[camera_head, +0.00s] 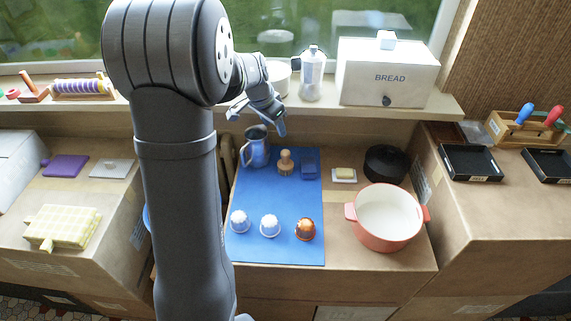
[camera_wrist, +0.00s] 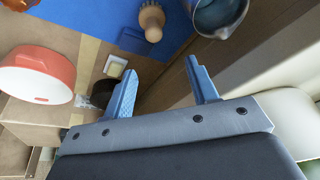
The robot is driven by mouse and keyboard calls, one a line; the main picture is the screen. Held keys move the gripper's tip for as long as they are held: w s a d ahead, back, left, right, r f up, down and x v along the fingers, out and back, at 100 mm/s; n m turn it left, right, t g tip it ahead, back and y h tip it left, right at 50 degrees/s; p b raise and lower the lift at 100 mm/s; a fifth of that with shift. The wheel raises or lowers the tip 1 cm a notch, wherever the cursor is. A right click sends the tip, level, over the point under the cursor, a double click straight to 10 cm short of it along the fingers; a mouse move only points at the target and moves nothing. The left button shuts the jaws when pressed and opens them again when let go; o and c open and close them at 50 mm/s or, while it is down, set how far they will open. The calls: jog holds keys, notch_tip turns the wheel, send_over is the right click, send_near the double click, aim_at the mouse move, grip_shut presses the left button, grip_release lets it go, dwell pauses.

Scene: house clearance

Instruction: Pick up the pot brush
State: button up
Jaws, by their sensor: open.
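The pot brush (camera_head: 285,162) has a round wooden knob and a bristled base. It stands on the blue mat (camera_head: 275,199) between a metal pitcher (camera_head: 257,152) and a blue sponge-like block (camera_head: 310,163). In the wrist view the pot brush (camera_wrist: 152,22) shows near the top, beside the pitcher (camera_wrist: 217,14). My gripper (camera_head: 262,121) is above and behind the mat's back edge, apart from the brush. In the wrist view my gripper (camera_wrist: 162,80) has its blue fingers spread with nothing between them.
Three crinkled cups, one of them copper (camera_head: 305,230), stand on the mat's front part. A coral pot (camera_head: 388,218), a soap dish (camera_head: 344,175) and a black round container (camera_head: 386,163) are to the right. The sill behind holds a moka pot (camera_head: 312,74) and a bread box (camera_head: 387,75).

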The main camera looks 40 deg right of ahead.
aim_at(287, 151)
jog(key=x, duration=1.1)
jog(key=shift+s, duration=0.2)
jog(key=shift+s+x, duration=0.2)
jog(key=shift+x, duration=1.15)
jog(key=shift+s+x, duration=0.2)
jog(key=shift+x, duration=1.15)
jog(key=shift+a, duration=0.15)
grip_shut()
jog(key=shift+r, duration=0.1)
notch_tip(287, 151, up, 4)
jog(key=shift+r, duration=0.15)
jog(key=s+d+r, duration=0.1)
jog(key=s+r, duration=0.5)
jog(key=s, duration=0.5)
jog(key=shift+s+d+r, duration=0.2)
jog(key=shift+s, duration=0.15)
